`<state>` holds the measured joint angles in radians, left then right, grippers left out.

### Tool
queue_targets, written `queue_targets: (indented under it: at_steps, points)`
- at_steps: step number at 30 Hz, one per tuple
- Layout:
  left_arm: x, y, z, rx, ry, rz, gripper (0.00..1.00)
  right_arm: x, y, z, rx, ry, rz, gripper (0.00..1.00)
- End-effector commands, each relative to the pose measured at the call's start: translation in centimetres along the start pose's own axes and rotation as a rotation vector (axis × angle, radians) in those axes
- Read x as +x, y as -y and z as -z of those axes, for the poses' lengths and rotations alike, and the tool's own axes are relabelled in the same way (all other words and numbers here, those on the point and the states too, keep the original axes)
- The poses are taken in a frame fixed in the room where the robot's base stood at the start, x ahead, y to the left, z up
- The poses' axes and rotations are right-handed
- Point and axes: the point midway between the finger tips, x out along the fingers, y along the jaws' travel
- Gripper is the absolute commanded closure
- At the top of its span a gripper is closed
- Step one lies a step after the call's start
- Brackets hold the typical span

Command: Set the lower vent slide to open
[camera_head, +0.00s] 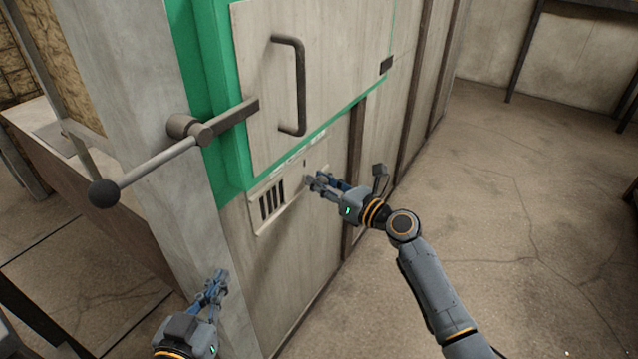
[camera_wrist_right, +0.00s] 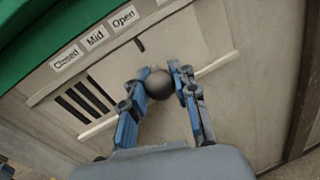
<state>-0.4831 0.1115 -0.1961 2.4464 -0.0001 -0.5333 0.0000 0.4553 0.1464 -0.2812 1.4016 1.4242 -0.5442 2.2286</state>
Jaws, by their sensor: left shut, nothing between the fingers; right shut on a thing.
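The lower vent slide (camera_head: 292,205) is a pale plate with dark slots (camera_head: 271,200), low on the furnace front below the green frame. In the right wrist view its slots (camera_wrist_right: 84,102) show at the left, under the labels Closed (camera_wrist_right: 66,57), Mid (camera_wrist_right: 95,40) and Open (camera_wrist_right: 123,17). My right gripper (camera_head: 310,181) is shut on the slide's dark round knob (camera_wrist_right: 159,84), which sits below and to the right of the Open label. A small dark mark (camera_wrist_right: 140,45) shows on the plate above the knob. My left gripper (camera_head: 220,277) is shut and empty, low beside the corner post.
Above the vent is a pale door with a dark handle (camera_head: 298,85). A lever with a black ball (camera_head: 104,193) sticks out to the left, above my left gripper. The floor (camera_head: 520,200) to the right is clear.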

Motion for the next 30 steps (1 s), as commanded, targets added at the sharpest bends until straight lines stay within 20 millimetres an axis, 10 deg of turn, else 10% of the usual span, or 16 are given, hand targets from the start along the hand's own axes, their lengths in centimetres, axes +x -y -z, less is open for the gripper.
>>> queue_targets:
  at_steps: [5, 17, 30]
  points:
    - [0.0, 0.0, 0.0, 0.000, 0.001, 0.000, 1.00, -0.2, 0.6, -0.1, -0.002, 0.001, 0.013, 0.48]
    - [0.0, 0.0, 0.0, 0.000, 0.002, 0.000, 1.00, -0.9, 0.4, 0.0, -0.002, 0.001, 0.008, 0.48]
    - [0.0, 0.0, 0.0, 0.000, 0.002, 0.000, 1.00, -9.5, 0.4, 0.1, -0.002, -0.001, 0.011, 0.48]
